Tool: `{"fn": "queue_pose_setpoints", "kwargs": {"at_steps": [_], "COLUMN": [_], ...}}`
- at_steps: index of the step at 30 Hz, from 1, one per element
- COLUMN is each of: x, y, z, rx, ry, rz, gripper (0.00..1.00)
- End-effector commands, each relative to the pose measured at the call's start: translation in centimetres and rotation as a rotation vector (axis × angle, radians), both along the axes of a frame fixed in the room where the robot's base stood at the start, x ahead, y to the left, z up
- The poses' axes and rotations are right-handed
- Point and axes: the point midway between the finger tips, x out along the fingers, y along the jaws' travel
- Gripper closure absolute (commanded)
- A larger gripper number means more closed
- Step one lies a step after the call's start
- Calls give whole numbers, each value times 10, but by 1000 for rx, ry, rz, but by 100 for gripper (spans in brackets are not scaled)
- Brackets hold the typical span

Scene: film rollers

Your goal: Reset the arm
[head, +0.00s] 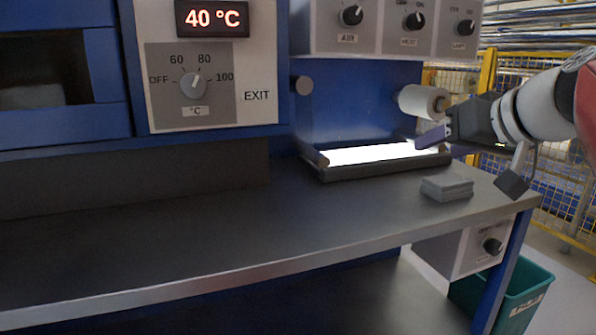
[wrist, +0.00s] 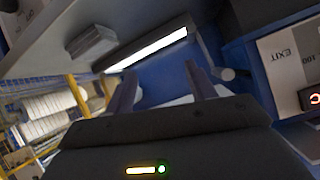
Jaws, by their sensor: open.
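My gripper (head: 432,138) is at the right of the head view, raised above the right end of the grey worktop (head: 200,235). Its fingers point left toward the blue machine, near the white roller (head: 424,101). In the wrist view my gripper (wrist: 158,82) has its two fingers spread apart, with nothing between them. The view between the fingers shows the blue panel and the bright light strip (wrist: 147,49). My arm comes in from the right edge of the head view.
A stack of grey pads (head: 447,187) lies on the worktop below my gripper. The lit strip (head: 372,154) sits behind it. A dial panel (head: 192,84) and a display reading 40 °C (head: 212,18) are at left. A green bin (head: 520,295) stands under the right end. The worktop's middle is clear.

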Motion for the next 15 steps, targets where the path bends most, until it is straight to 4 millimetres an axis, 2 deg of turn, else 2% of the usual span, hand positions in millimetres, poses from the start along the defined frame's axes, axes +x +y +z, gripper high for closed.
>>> {"fn": "queue_pose_setpoints", "kwargs": {"at_steps": [1, 3, 9, 12, 15], "x": [-16, -37, -110, -141, -162], "y": [20, 39, 72, 76, 76], "z": [-31, -76, -200, -246, -278], "rx": [4, -6, -110, -175, -225], "ry": [75, 179, 404, 464, 498], "rz": [-3, -27, -84, -105, -119], "gripper": [45, 45, 45, 45, 45]}}
